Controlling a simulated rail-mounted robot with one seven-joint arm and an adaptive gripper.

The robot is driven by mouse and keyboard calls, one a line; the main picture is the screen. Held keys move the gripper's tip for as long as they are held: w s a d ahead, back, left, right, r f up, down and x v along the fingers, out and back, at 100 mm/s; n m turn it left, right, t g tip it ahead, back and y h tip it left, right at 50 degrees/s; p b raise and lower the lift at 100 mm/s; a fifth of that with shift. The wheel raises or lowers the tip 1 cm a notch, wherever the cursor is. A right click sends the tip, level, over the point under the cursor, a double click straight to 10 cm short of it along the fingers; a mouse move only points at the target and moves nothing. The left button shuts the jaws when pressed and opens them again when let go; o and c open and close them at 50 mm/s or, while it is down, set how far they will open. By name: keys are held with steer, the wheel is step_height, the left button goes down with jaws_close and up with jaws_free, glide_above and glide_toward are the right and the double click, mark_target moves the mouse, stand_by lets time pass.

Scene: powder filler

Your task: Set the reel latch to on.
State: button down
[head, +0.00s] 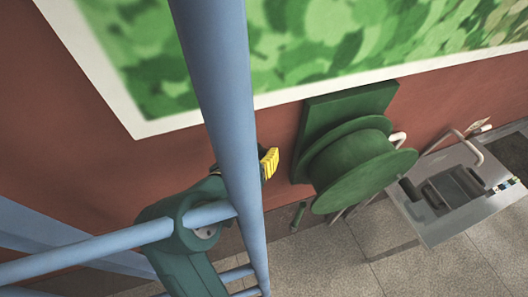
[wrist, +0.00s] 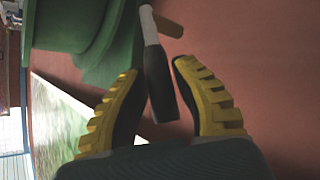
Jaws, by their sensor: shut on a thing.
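The green reel (head: 362,165) is mounted on the red-brown wall in the head view. Its green side also shows at the upper left of the wrist view (wrist: 65,22). A lever with a dark grip and pale shaft (wrist: 157,78), which looks like the reel latch, juts from the reel side. My gripper (head: 268,163) is left of the reel in the head view. In the wrist view my gripper (wrist: 156,68) has its yellow-ridged fingers shut on the dark grip. The blue bars hide part of my arm, and the lever cannot be made out in the head view.
A grey metal unit (head: 455,195) stands right of the reel. A large green picture with a white border (head: 135,130) is on the wall above. Blue bars (head: 225,120) cross the head view in front. Tiled floor (head: 310,265) is open below the reel.

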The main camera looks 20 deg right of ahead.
steer(key=shift+f, duration=0.2)
steer(key=c, duration=0.8)
jaws_free()
steer(key=shift+r, duration=0.1)
steer(key=v, duration=0.7)
steer(key=shift+s+a+r, duration=0.15)
